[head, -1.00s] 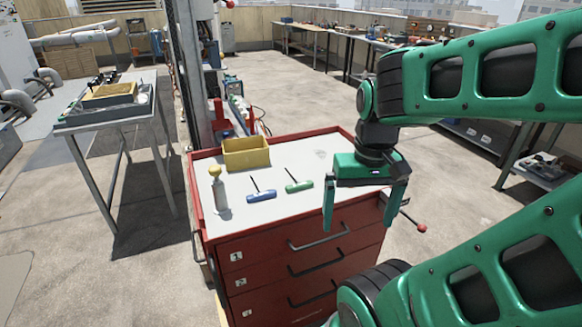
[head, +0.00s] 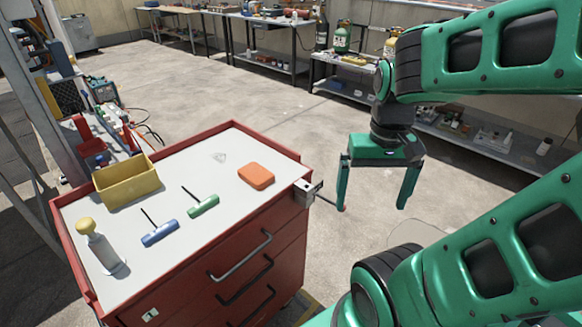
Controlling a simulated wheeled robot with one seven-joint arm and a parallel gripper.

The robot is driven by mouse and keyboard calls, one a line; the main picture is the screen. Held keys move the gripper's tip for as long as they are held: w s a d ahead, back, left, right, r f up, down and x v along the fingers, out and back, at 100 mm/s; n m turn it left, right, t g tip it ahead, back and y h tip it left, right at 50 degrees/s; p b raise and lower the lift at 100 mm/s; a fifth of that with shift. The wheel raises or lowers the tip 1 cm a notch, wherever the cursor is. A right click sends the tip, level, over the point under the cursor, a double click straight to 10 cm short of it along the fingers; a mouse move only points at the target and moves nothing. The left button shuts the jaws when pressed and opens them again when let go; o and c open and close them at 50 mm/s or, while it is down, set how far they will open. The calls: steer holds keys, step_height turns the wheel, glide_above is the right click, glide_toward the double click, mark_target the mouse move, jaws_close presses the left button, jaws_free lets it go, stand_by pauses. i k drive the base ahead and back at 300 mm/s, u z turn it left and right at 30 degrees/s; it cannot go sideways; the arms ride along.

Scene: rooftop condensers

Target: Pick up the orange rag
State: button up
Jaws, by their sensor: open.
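The orange rag (head: 256,176) lies as a flat, folded rounded block on the grey top of the red drawer cabinet (head: 283,248), near its right edge. My gripper (head: 373,208) is open and empty, pointing down. In the picture it hangs to the right of the cabinet and of the rag, apart from both. The whole upper face of the rag shows.
The cabinet top also holds a yellow bin (head: 127,182), a blue T-handle tool (head: 160,233), a green T-handle tool (head: 203,206) and a yellow-capped bottle (head: 100,248). A vise-like fitting (head: 308,190) sits at the right corner. Workbenches (head: 260,45) line the back.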

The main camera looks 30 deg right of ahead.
mark_target(253, 175)
steer(key=z, duration=0.45)
steer(key=k, duration=0.4)
steer(key=z, duration=0.9)
steer(key=k, duration=0.8)
steer(key=z, duration=0.15)
steer(key=i, duration=1.5)
steer(key=u, duration=0.85)
steer(key=i, duration=0.6)
steer(key=u, duration=0.1)
